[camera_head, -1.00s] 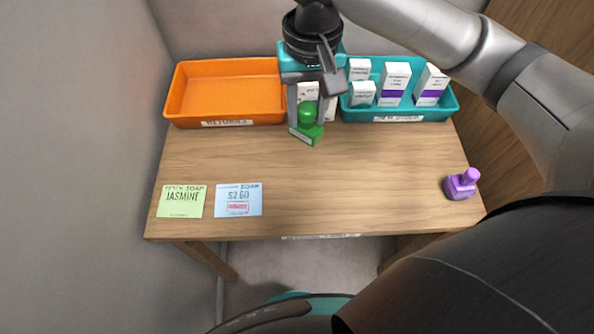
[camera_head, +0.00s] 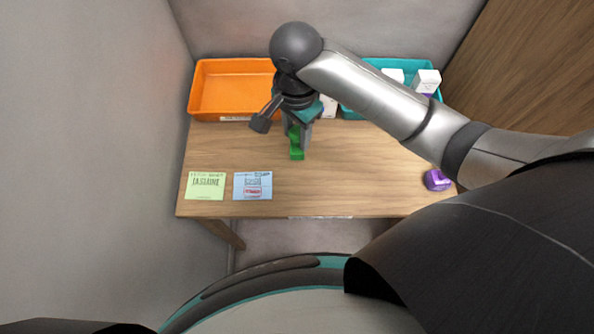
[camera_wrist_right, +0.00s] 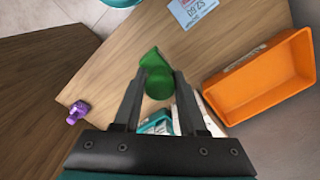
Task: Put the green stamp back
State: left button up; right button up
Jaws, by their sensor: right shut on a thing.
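The green stamp (camera_head: 296,152) is between the fingers of my right gripper (camera_head: 297,135), over the middle of the wooden table near the trays. It also shows in the right wrist view (camera_wrist_right: 156,76), where both fingers of the right gripper (camera_wrist_right: 158,92) close on it. I cannot tell whether its base touches the table. The purple stamp (camera_head: 437,180) stands at the table's right side, and it shows in the right wrist view (camera_wrist_right: 77,111). A green card (camera_head: 205,186) and a blue stamped card (camera_head: 253,186) lie at the front left. My left gripper is out of view.
An orange tray (camera_head: 200,88) stands empty at the back left. A teal tray (camera_head: 437,97) holding white boxes (camera_head: 428,82) stands at the back right, partly hidden by my right arm. The front middle of the table (camera_head: 340,185) is clear.

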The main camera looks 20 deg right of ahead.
aim_at(297, 148)
notch_tip(297, 148, down, 18)
jog(key=b, duration=0.3)
jog(key=shift+r, duration=0.1)
jog(key=o, duration=1.1)
jog(key=shift+c, duration=0.2)
notch_tip(297, 148, up, 12)
jog(key=shift+r+p, duration=0.1)
jog(key=shift+p, duration=1.1)
jog(key=shift+s, duration=0.1)
